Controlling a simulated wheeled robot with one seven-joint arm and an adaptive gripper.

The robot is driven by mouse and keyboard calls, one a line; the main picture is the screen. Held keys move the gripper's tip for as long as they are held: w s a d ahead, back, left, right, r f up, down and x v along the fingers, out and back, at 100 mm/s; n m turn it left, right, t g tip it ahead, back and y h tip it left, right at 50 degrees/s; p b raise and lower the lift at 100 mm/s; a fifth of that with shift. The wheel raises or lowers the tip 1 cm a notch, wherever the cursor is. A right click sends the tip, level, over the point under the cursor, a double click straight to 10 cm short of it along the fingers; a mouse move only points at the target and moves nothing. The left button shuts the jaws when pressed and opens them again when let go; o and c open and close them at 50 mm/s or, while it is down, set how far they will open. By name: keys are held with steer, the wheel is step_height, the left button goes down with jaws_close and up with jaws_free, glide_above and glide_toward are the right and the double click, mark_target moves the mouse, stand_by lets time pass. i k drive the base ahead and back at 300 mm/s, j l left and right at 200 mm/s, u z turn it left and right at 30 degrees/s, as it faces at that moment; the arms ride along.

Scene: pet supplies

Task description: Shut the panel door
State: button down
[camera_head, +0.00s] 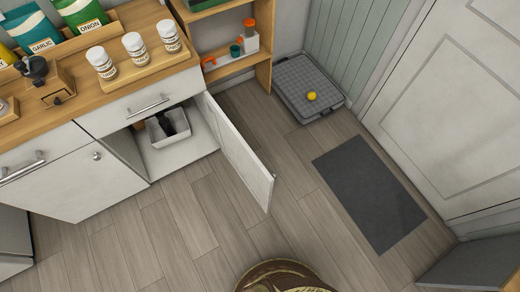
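The white panel door (238,150) of the lower cabinet stands open, swung out to the right of its opening. Its hinge side is at the right edge of the cabinet, and its free edge reaches out over the wood floor. The open cabinet (163,163) shows its inside, with a light bin (170,137) holding dark items. My gripper is not in view.
A closed cabinet door (72,185) with a round knob is left of the opening, below a drawer. A grey tray (296,80) with a yellow ball (311,96) and a dark mat (368,195) lie right. A round patterned object (283,279) is at the bottom. Floor before the door is clear.

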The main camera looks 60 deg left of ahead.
mark_target(256, 178)
steer(key=i+u, duration=0.5)
steer(key=i+l+u, duration=0.15)
steer(key=i+u, duration=0.45)
steer(key=u, duration=0.35)
steer(key=i+u, duration=0.15)
steer(key=u, duration=0.3)
steer(key=i+u, duration=0.15)
steer(key=u, duration=0.35)
steer(key=i+l+u, duration=0.1)
steer(key=u, duration=0.35)
steer(key=i+l+u, duration=0.1)
steer(key=u, duration=0.4)
steer(key=i+l+u, duration=0.2)
steer(key=u, duration=0.25)
steer(key=i+l+u, duration=0.15)
steer(key=l+u, duration=0.25)
steer(key=i+l+u, duration=0.15)
steer(key=l+u, duration=0.15)
steer(key=u, duration=0.15)
steer(key=k+j+z, duration=0.3)
steer(key=k+j, duration=0.35)
